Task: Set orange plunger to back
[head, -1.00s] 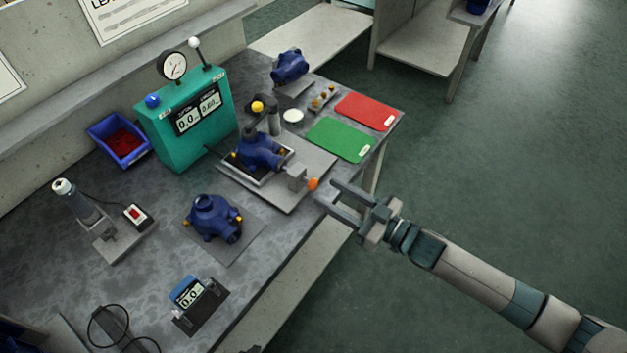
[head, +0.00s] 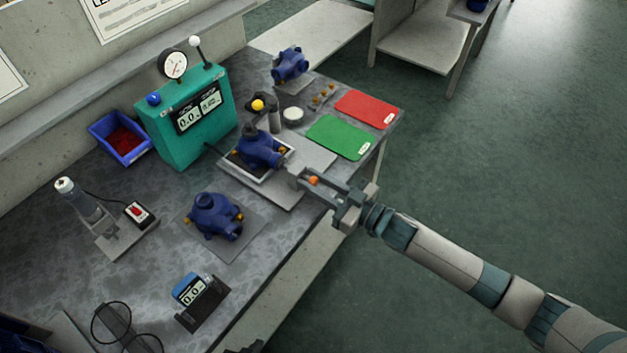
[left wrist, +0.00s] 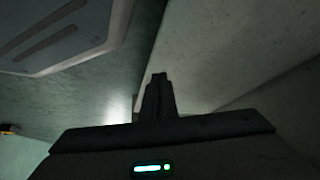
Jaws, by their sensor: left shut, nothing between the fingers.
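The orange plunger (head: 314,181) shows as a small orange knob at the near right end of the clamp fixture (head: 270,189), in the head view. My right gripper (head: 309,184) reaches in from the right with its fingers on either side of the knob. It looks open, with a gap around the knob; I cannot tell whether a finger touches it. The fingers partly hide the fixture's end block. A blue pump body (head: 262,150) sits in the fixture. My left gripper (left wrist: 159,95) shows in the left wrist view, shut and empty, away from the plunger.
Behind the fixture stand a teal gauge box (head: 187,125) and a blue bin (head: 119,137). A second blue pump (head: 215,216) sits to the left front. Green (head: 341,137) and red (head: 368,108) mats lie at the right. The table edge runs beneath my right gripper.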

